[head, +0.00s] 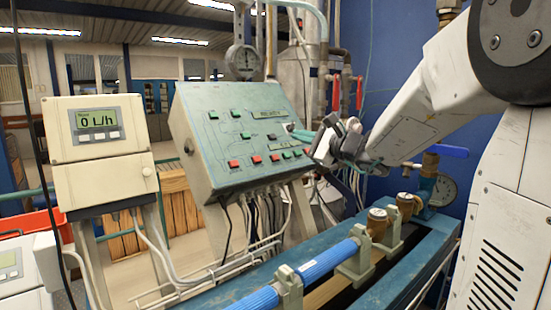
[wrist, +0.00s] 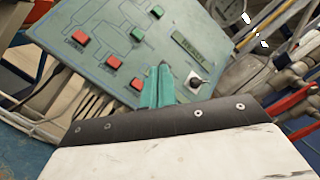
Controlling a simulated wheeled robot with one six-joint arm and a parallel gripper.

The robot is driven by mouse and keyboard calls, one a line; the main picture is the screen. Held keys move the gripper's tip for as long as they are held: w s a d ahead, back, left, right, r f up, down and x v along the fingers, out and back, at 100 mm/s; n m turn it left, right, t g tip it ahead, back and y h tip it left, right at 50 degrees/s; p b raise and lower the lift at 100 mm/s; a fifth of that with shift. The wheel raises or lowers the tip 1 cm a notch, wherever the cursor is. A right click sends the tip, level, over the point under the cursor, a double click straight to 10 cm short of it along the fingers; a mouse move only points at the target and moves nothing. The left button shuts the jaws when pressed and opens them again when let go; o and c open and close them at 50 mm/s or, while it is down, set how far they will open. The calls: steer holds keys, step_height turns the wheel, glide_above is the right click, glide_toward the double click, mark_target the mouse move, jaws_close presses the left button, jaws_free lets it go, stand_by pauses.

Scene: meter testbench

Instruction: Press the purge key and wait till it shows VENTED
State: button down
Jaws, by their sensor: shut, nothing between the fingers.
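The sloped green control panel (head: 205,140) stands in the middle of the head view, with red and green keys along its lower part and more green keys above. In the wrist view I see a left red key (wrist: 80,37), a middle red key (wrist: 113,62) and a right red key (wrist: 137,83). Their labels are too small to read, so I cannot tell which is the purge key. A small display (head: 268,114) on the panel appears to read READY. My gripper (head: 291,128), with teal fingers (wrist: 157,88), is shut and empty in front of the panel's right part; contact is unclear.
A black knob (wrist: 195,82) sits right of the fingers in the wrist view. A cream meter box (head: 98,130) showing 0 L/h stands left of the panel. A blue pipe (head: 325,262) in clamps runs below, with cables under the panel. Pipes and red-handled valves stand behind.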

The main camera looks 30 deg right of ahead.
steer(key=shift+w+a+f, duration=0.2)
steer(key=shift+w+f, duration=0.75)
steer(key=shift+w, duration=0.1)
steer(key=shift+w+a+f, duration=0.2)
steer(key=shift+w+f, duration=0.8)
steer(key=shift+w, duration=0.05)
steer(key=shift+w+a+f, duration=0.2)
steer(key=shift+w+f, duration=0.75)
steer(key=shift+w, duration=0.1)
steer(key=shift+w+a+f, duration=0.1)
steer(key=shift+w+f, duration=0.2)
steer(key=shift+w+f, duration=0.2)
steer(key=shift+w, duration=0.05)
stand_by(0.5)
steer(key=shift+s+r, duration=0.5)
steer(key=shift+s, duration=0.05)
stand_by(0.3)
steer(key=shift+s+d+r, duration=0.25)
steer(key=shift+s+r, duration=0.6)
steer(key=shift+s, duration=0.1)
steer(key=shift+s+d+r, duration=0.2)
steer(key=shift+s+r, duration=0.6)
steer(key=shift+s, duration=0.1)
